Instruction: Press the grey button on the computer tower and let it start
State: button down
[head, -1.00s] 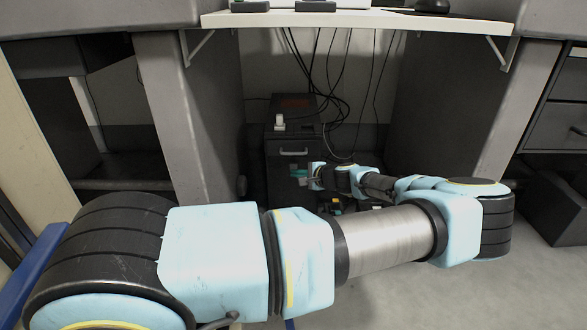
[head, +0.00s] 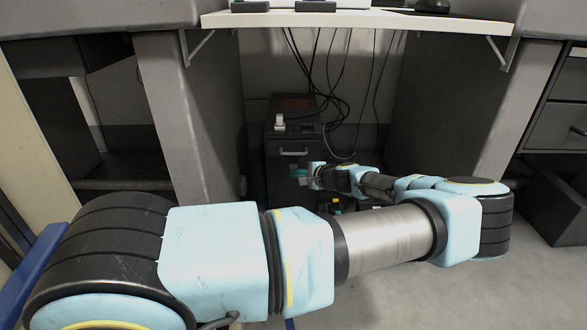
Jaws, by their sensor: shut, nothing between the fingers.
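A dark box-shaped unit, which looks like the computer tower (head: 279,146), stands in shadow on the floor under the white desk shelf. A light handle-like bar crosses its front. My gripper (head: 299,172) is shut and empty, in front of the lower right part of the tower's front. Its fingers point left and toward the tower; whether they touch it I cannot tell. The grey button is not distinguishable; it is too small, dark or hidden behind my gripper. No lit light shows on the tower.
A small white object (head: 279,122) sits on top of the tower. Several black cables (head: 345,85) hang behind it. Grey desk pedestals stand left (head: 190,120) and right (head: 440,110) of the knee space. The white shelf (head: 350,20) lies above. Small coloured items lie low behind my arm.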

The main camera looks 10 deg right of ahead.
jog(key=shift+w, duration=0.35)
jog(key=shift+w+d, duration=0.15)
jog(key=shift+w, duration=0.2)
dwell(0.6)
jog(key=shift+s+a+p, duration=0.2)
jog(key=shift+s+p, duration=0.15)
jog(key=shift+s, duration=0.4)
jog(key=shift+s, duration=0.1)
jog(key=s+p, duration=0.1)
jog(key=s, duration=0.1)
jog(key=s+a+p, duration=0.1)
jog(key=s, duration=0.1)
jog(key=shift+s, duration=0.4)
dwell(0.5)
